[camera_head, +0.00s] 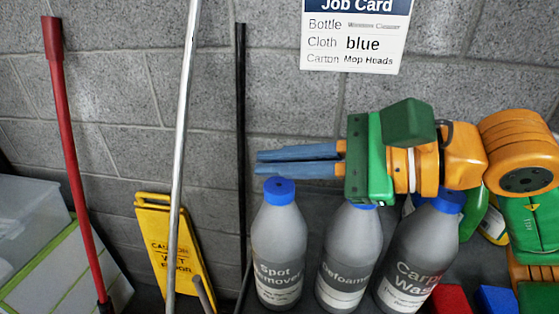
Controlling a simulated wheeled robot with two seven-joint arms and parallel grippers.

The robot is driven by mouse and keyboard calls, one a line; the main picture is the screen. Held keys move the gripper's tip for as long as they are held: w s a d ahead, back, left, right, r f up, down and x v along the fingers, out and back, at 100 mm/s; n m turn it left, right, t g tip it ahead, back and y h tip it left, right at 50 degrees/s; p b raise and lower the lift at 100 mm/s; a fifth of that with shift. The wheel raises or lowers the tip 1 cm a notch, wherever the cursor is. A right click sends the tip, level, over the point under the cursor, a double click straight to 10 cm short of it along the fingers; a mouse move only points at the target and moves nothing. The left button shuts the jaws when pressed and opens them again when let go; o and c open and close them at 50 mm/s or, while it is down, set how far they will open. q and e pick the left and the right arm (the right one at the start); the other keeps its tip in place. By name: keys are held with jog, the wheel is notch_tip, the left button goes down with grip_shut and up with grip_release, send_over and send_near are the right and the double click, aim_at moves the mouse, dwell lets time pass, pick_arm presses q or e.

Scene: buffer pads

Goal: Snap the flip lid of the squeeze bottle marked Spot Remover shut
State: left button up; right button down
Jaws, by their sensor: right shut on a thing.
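The grey squeeze bottle marked Spot Remover (278,244) stands upright at the left of a row of three. Its blue cap (279,190) is on top; I cannot tell whether the flip lid is open or shut. My right gripper (262,162) comes in from the right, its two blue-grey fingers level and close together just above that cap. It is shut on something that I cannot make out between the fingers. The lower finger is at or very near the cap top; I cannot tell if they touch. My left gripper is not in view.
The Defoamer bottle (349,258) and the carpet wash bottle (420,255) stand close on the right, partly under my right arm. A silver pole (183,130), a black pole (241,130) and a yellow caution sign (170,240) are on the left. A block wall (270,60) is behind.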

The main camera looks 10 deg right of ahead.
jog(key=c, duration=1)
grip_release()
